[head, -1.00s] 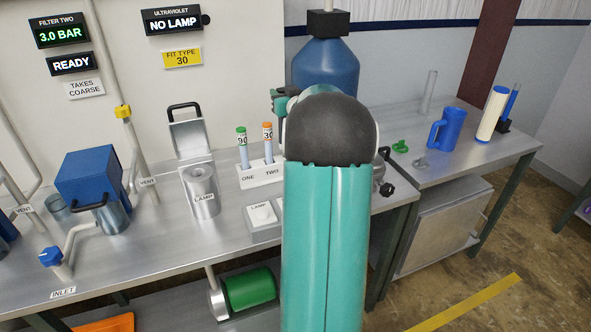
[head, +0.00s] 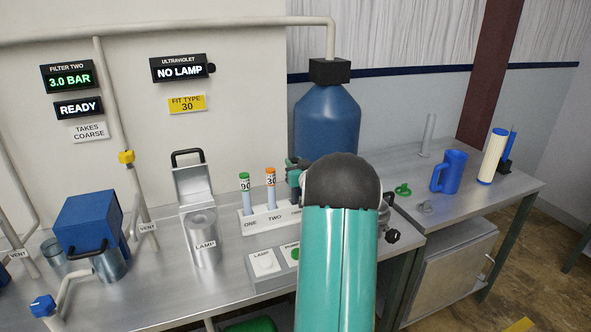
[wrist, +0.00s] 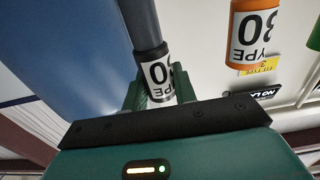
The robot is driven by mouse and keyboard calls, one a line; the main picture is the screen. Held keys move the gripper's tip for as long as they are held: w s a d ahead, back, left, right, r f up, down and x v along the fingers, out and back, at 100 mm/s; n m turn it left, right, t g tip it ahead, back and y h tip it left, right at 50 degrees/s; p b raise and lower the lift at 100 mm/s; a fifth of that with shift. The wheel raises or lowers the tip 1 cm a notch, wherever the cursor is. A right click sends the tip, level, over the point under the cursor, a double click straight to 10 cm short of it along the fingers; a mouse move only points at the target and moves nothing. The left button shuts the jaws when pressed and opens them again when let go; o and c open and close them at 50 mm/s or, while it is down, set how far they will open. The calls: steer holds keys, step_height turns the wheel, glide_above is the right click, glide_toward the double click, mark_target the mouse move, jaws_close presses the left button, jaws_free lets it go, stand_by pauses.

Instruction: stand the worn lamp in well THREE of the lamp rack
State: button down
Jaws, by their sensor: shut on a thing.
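The worn lamp (wrist: 158,75) is a dark grey tube with a white type 30 label, in the wrist view. My gripper (wrist: 150,92) is shut on it at the label. In the head view, my gripper (head: 295,172) shows only in part beside my arm, at the rack's right end. The lamp rack (head: 250,222) is a white block on the bench. A green-capped 90 lamp (head: 245,192) stands in well ONE and an orange-capped 30 lamp (head: 271,188) in well TWO. Well THREE and the held lamp's lower end are hidden, so I cannot tell whether it is in the well.
The open lamp housing (head: 203,235) stands left of the rack. A button panel (head: 268,263) lies in front of the rack. A large blue tank (head: 326,122) stands behind. A blue jug (head: 449,172) and a cream cylinder (head: 492,157) stand on the right bench.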

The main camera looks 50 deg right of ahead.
steer(key=shift+w+d+f, duration=0.1)
steer(key=shift+f, duration=0.85)
steer(key=c, duration=1.1)
jaws_free()
steer(key=shift+r, duration=0.1)
